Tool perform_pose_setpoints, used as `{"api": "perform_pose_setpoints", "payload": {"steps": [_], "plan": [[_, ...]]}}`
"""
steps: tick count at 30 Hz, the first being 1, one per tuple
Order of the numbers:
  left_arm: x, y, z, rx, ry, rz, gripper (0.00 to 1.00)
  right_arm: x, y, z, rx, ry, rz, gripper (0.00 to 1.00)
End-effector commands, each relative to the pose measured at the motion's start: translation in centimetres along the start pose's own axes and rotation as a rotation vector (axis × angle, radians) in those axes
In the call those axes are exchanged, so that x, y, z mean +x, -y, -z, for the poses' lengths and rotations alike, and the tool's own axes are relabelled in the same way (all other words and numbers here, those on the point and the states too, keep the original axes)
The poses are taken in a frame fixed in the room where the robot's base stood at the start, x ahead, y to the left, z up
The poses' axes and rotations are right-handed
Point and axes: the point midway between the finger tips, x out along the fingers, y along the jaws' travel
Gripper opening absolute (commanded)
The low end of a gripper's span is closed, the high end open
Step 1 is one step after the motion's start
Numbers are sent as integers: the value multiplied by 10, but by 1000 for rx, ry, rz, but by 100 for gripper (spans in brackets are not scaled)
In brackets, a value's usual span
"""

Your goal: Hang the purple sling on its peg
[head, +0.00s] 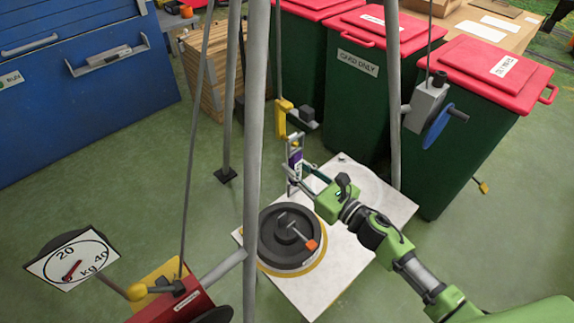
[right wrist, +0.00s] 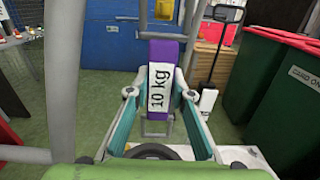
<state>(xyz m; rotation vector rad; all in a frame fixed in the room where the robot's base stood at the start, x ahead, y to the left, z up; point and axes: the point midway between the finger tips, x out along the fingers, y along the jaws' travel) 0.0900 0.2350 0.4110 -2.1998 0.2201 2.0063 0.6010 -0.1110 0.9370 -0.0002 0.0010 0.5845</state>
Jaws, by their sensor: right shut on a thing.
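The purple sling (head: 296,160) stands upright by the white platform in the head view. In the right wrist view the sling (right wrist: 164,52) carries a white "10 kg" label and sits between the fingers. My right gripper (head: 298,174) is shut on it, and its teal fingers flank it in the right wrist view (right wrist: 161,98). A grey metal loop shows above and below the purple part. A yellow hook-like piece (head: 284,118) hangs just above the sling, apart from it. I cannot tell which part is the sling's peg. My left gripper is not in view.
A dark round weight (head: 275,252) with an orange-tipped lever rests on the white platform (head: 340,262). Grey tripod legs (head: 256,130) stand close around. A kg dial (head: 72,262) is at lower left. Green bins with red lids (head: 355,75) stand behind on the right.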

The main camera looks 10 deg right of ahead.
Motion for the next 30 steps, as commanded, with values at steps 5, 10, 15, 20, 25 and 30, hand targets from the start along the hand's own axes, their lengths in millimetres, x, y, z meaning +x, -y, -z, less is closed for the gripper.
{"api": "perform_pose_setpoints", "payload": {"steps": [5, 10, 15, 20, 25, 30], "plan": [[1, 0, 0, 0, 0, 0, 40, -9, 0, 0, 1, 2, -1, 0], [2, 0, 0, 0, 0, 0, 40, -18, 0, -1, 0, 3, -1, 0], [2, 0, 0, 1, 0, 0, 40, -26, 0, -1, 0, 2, -2, 0], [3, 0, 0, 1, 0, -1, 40, -34, 0, 0, 0, 2, -1, 0], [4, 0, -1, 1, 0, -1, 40, -43, 0, 0, 1, 2, -1, 0], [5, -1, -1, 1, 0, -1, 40, -52, 0, 0, 0, 1, 0, 0]]}}
